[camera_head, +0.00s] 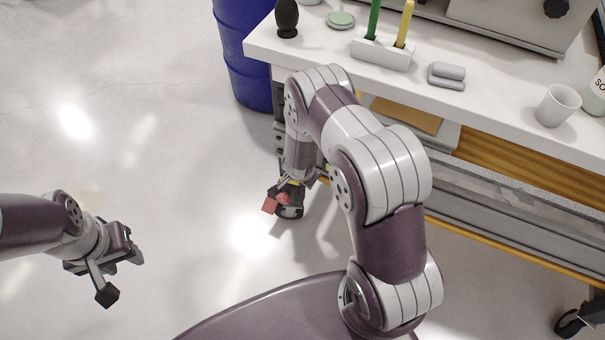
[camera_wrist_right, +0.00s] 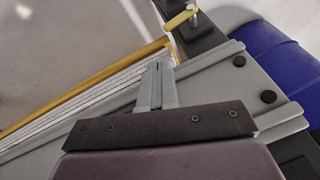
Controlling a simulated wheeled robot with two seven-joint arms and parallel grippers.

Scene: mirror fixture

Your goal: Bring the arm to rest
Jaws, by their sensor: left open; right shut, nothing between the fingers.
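My left gripper (camera_head: 120,276) is at the lower left of the head view, with its dark fingers spread apart and nothing between them. It hangs over bare floor. My right arm arches up from my base and bends down in front of the workbench. My right gripper (camera_head: 277,202) is at its lower end, low beside the bench's left end, with a reddish part at its tip. In the right wrist view its grey fingers (camera_wrist_right: 157,72) lie together with nothing between them. Beyond them is the bench's grey frame; whether they touch it I cannot tell.
The white workbench top (camera_head: 500,105) carries a dark pepper-mill-like object (camera_head: 287,17), a holder (camera_head: 383,52) with green and yellow sticks, a grey block (camera_head: 447,75) and a white cup (camera_head: 557,105). A blue barrel (camera_head: 240,60) stands behind its left end. The floor (camera_head: 130,110) at left is clear.

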